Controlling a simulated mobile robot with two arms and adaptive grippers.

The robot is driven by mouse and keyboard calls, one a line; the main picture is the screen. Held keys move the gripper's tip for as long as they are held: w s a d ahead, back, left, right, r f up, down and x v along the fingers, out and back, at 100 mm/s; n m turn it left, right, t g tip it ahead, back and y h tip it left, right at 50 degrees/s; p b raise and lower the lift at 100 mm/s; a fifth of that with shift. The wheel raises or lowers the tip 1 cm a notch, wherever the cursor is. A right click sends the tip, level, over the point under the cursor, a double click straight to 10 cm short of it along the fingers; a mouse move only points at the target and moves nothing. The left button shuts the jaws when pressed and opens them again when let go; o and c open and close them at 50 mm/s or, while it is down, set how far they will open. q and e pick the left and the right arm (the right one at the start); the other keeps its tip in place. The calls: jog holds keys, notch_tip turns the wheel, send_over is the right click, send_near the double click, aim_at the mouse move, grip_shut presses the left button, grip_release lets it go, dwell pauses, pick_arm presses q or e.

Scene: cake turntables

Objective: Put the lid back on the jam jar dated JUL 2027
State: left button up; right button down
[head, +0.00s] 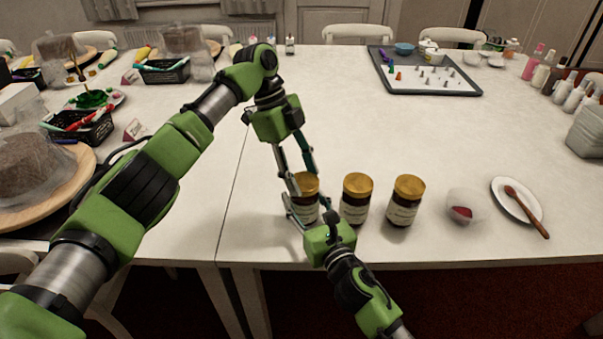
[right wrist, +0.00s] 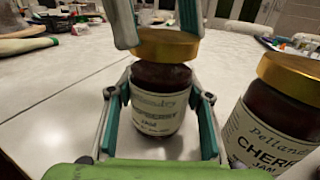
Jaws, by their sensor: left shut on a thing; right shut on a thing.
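Three dark jam jars with gold lids stand in a row near the table's front edge. My left gripper (head: 302,178) reaches down from above and is shut on the gold lid (right wrist: 166,45) of the leftmost jar. My right gripper (head: 306,212) is shut around the body of that leftmost jar (right wrist: 157,95), from the front. Its label ends in "SPBERRY JAM"; no date is legible. The lid sits at the jar's mouth; whether it is seated tightly I cannot tell. The middle jar (head: 355,200), labelled "CHERRY JAM" in the right wrist view (right wrist: 270,125), and the right jar (head: 405,203) are lidded.
Right of the jars are a clear bowl with red contents (head: 462,208) and a white plate (head: 511,191) with a wooden spoon (head: 527,212). A grey tray (head: 455,91) with small nozzles lies at the back. A covered cake (head: 35,165) stands left. The table's centre is clear.

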pick_arm(q)
jog(key=o, duration=0.8)
jog(key=shift+r, duration=2.3)
jog(key=shift+c, duration=0.6)
